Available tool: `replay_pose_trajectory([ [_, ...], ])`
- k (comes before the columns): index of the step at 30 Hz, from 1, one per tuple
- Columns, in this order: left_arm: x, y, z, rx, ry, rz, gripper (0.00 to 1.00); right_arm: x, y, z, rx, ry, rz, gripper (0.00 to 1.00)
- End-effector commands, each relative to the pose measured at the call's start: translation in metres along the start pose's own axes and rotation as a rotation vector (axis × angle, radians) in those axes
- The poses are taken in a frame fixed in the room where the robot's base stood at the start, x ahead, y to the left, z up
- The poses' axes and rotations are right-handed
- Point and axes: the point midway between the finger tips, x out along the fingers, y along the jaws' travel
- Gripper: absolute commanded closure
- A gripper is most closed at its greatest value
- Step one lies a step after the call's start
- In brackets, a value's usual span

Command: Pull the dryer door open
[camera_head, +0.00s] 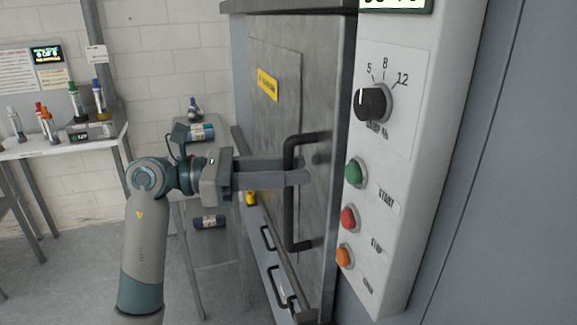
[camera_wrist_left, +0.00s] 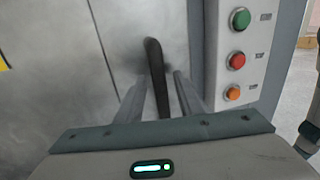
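The dryer door (camera_head: 270,129) is a grey metal panel with a yellow label, left of the control panel. I see no clear gap at its edge. Its dark upright bar handle (camera_head: 290,215) is on the side near the control panel. My left gripper (camera_head: 298,172) reaches in from the left at the upper part of the handle. In the left wrist view the handle (camera_wrist_left: 155,68) stands between the two fingers (camera_wrist_left: 157,85), with space on both sides, so the gripper is open around it. My right gripper is not in view.
The white control panel (camera_head: 398,211) with a black knob (camera_head: 371,103) and green, red and orange buttons stands close right of the handle. Lower drawer handles (camera_head: 268,238) sit below the door. A table (camera_head: 100,143) with bottles is at the far left.

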Motion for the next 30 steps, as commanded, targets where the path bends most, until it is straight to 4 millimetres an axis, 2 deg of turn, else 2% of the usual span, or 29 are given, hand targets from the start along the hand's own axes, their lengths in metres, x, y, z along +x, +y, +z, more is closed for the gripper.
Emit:
replay_pose_trajectory([
  [5,0.0,0.0,0.0,0.0,0.0,0.0,0.66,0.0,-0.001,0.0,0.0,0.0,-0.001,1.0],
  [9,0.0,0.0,0.0,0.0,0.0,0.0,0.97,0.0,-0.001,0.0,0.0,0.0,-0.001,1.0],
  [10,0.0,0.0,0.0,0.0,0.0,0.0,1.0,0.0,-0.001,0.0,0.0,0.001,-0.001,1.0],
  [20,-0.001,0.005,-0.001,0.002,0.0,-0.001,1.0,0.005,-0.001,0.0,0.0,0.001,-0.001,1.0],
  [30,-0.009,0.043,-0.002,0.003,0.0,0.002,1.0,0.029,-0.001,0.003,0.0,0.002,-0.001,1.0],
])
